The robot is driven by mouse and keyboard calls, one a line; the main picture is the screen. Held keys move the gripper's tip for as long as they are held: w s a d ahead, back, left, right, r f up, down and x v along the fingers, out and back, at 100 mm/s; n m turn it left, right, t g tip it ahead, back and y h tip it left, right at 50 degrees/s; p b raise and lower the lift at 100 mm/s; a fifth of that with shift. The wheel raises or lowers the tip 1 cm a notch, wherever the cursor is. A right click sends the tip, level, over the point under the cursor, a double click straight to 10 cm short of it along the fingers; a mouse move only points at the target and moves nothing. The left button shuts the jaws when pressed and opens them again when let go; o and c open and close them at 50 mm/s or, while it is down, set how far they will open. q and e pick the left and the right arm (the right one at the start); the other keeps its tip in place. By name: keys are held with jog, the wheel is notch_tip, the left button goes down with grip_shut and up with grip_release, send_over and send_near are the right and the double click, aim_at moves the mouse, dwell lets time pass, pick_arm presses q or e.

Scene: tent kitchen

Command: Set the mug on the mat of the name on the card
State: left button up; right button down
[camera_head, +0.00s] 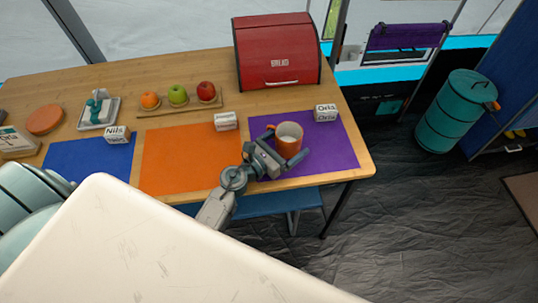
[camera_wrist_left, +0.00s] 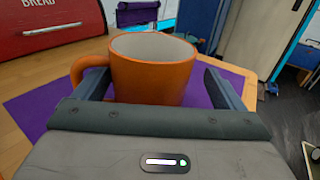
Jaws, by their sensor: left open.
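The orange mug (camera_head: 289,141) stands upright on the purple mat (camera_head: 341,153) at the right of the table. My left gripper (camera_head: 282,147) is open, with one finger on each side of the mug. In the left wrist view the mug (camera_wrist_left: 155,75) is between the two fingers, its handle to the left, with a gap at the right finger. The card (camera_head: 18,141) at the far left appears to read "Orla". The name block (camera_head: 326,113) behind the purple mat also appears to read "Orla". My right gripper is not in view.
An orange mat (camera_head: 185,160) has a name block (camera_head: 226,121) I cannot read. A blue mat (camera_head: 85,160) has a block (camera_head: 117,135) reading "Nils". A red bread box (camera_head: 277,55) and a fruit board (camera_head: 180,104) stand behind. The orange mat is clear.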

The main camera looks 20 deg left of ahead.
pick_arm(q)
jog(key=b+v, duration=0.2)
jog(key=v, duration=0.6)
jog(key=shift+s+a, duration=0.1)
jog(key=shift+s, duration=0.2)
jog(key=shift+s+a, duration=0.1)
jog(key=shift+s, duration=0.2)
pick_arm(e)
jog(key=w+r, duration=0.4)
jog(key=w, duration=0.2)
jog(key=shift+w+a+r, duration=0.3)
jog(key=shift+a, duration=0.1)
